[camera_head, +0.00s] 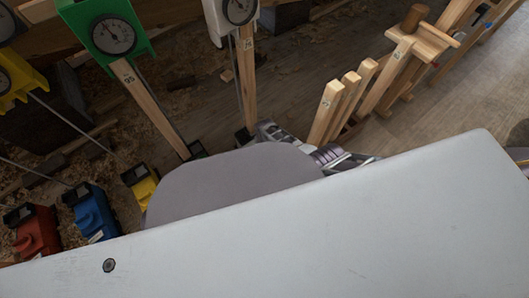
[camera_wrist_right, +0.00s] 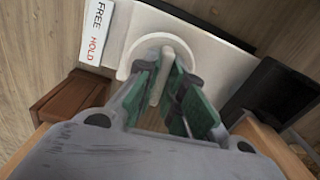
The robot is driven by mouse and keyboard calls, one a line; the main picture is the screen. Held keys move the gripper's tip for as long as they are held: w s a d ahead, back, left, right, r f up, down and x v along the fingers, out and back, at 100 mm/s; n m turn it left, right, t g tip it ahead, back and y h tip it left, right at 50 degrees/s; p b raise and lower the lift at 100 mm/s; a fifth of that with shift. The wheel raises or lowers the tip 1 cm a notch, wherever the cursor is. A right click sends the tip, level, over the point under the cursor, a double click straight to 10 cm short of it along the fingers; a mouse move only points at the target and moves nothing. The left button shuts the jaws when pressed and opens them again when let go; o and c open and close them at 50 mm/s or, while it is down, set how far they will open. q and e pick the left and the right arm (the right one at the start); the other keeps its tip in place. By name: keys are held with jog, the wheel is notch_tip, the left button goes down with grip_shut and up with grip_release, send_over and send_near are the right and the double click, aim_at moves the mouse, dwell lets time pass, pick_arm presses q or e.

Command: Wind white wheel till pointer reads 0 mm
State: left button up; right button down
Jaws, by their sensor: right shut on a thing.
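The white wheel (camera_wrist_right: 158,40) shows in the right wrist view as a curved pale rim with a bar, in front of a white panel. My right gripper (camera_wrist_right: 163,88) has its green-padded fingers on either side of the bar and is shut on it. In the head view, a white dial gauge (camera_head: 239,12) stands on a wooden post at the top; its pointer is too small to read. My own pale arm covers the lower head view and hides the wheel there. My left gripper is not in view.
A green gauge (camera_head: 113,35) and a yellow gauge (camera_head: 15,80) stand at the left. Red (camera_head: 33,232) and blue (camera_head: 90,213) units sit at lower left. Wooden posts (camera_head: 327,110) rise at the right.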

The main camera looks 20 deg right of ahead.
dwell(0.5)
jog(key=c, duration=1.5)
grip_release()
jog(key=shift+r, duration=0.2)
jog(key=shift+r, duration=5.8)
